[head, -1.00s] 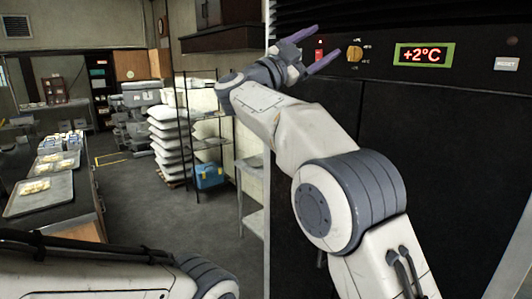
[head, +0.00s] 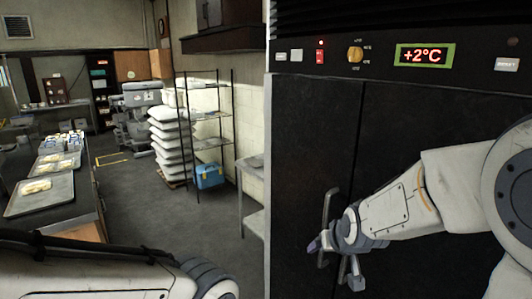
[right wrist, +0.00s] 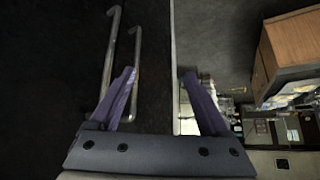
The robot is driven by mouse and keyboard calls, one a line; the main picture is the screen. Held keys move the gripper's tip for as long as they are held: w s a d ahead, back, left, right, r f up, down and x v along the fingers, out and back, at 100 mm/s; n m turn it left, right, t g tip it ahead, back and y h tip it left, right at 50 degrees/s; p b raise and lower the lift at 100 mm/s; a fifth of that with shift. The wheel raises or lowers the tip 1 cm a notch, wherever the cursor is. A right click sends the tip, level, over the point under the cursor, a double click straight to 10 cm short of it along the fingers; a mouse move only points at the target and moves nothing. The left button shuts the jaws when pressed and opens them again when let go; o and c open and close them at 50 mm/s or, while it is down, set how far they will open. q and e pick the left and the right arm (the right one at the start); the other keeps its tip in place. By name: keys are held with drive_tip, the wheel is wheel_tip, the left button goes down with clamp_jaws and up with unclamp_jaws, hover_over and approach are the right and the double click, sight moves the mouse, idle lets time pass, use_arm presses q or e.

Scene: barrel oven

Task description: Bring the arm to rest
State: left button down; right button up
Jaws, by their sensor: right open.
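My right arm reaches in from the right in the head view. Its gripper (head: 316,245) is low in front of the black cabinet doors, beside the metal door handles (head: 326,205). In the right wrist view the gripper's two purple fingers (right wrist: 160,82) are spread apart with nothing between them. The handles (right wrist: 112,60) show left of the fingers there, and I see no grip on them. My left gripper is out of view.
The black cabinet (head: 310,120) fills the right side, with a panel showing +2°C (head: 423,55) and a knob (head: 355,54). A worktable with trays (head: 42,194) stands left. A wire rack (head: 208,130) and a blue box (head: 209,175) stand mid-view. The floor between is clear.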

drive_tip(key=s+d+f+g, duration=0.2)
drive_tip(key=s+f+g, duration=0.15)
drive_tip(key=s, duration=0.45)
drive_tip(key=s+d+f+g, duration=0.1)
drive_tip(key=s+f+g, duration=0.1)
drive_tip(key=s+f, duration=0.45)
drive_tip(key=s+a+f+n+g+b, duration=0.1)
drive_tip(key=s+a+n+b, duration=0.2)
drive_tip(key=s+a+b, duration=0.3)
drive_tip(key=s+a+f+n+g+b, duration=0.1)
drive_tip(key=s+a+f+n+b, duration=0.1)
drive_tip(key=s+a+n+b, duration=0.2)
drive_tip(key=s+a+b, duration=0.2)
drive_tip(key=s+a, duration=0.1)
drive_tip(key=s, duration=0.1)
drive_tip(key=shift+s+f, duration=0.3)
